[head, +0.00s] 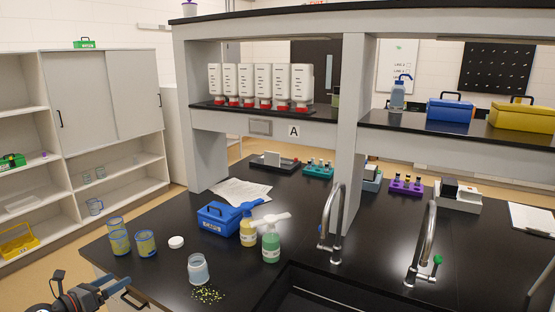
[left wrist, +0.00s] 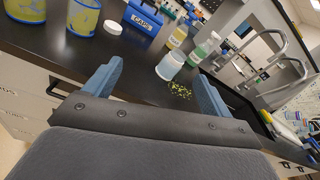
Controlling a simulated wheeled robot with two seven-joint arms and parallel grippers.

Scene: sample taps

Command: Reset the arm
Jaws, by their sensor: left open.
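My left gripper (head: 122,290) is at the lower left of the head view, near the front edge of the black bench (head: 160,270). In the left wrist view its two blue-grey fingers (left wrist: 155,88) stand wide apart with nothing between them. A translucent jar (head: 198,270) stands on the bench beyond and to the right of the gripper, apart from it. Yellow-green bits (head: 208,295) lie scattered in front of the jar. My right gripper is in neither view.
A sink (head: 310,290) with tall taps (head: 333,220) is on the right.

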